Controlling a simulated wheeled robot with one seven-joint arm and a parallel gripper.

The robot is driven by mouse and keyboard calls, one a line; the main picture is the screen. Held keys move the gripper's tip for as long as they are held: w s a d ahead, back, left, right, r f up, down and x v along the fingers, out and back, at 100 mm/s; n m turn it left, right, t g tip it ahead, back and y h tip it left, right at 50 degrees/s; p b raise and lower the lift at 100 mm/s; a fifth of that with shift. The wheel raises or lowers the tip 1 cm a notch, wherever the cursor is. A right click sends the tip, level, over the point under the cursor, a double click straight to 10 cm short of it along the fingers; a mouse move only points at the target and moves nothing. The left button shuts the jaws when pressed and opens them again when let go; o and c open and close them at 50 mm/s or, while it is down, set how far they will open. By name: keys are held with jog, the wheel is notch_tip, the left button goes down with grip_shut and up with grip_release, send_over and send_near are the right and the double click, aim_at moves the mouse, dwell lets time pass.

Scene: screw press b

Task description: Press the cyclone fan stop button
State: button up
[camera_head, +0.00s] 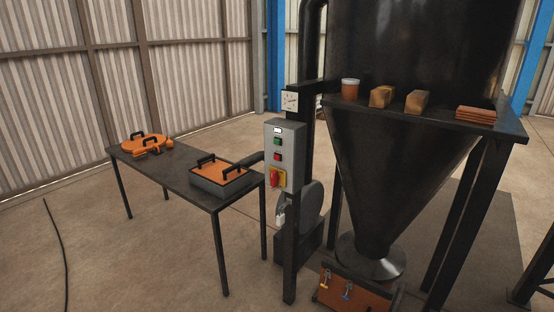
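A grey control box (294,150) is mounted on a dark post right of the table. On its front, from top to bottom, are a small white label (277,130), a green button (277,141), a red button (277,156) and a red rotary switch (275,178) on a yellow plate. The red button, between the green button and the switch, looks like the stop button. Its lettering is too small to read, and I cannot tell whether it is pressed in. Nothing covers the front of the box. My gripper is not in view.
A dark table (176,178) left of the box holds an orange round lid (137,146) and a grey box with an orange lid (222,174). A large hopper (395,165) stands right, with a loaded shelf (350,100). A cable (60,250) lies on open floor at left.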

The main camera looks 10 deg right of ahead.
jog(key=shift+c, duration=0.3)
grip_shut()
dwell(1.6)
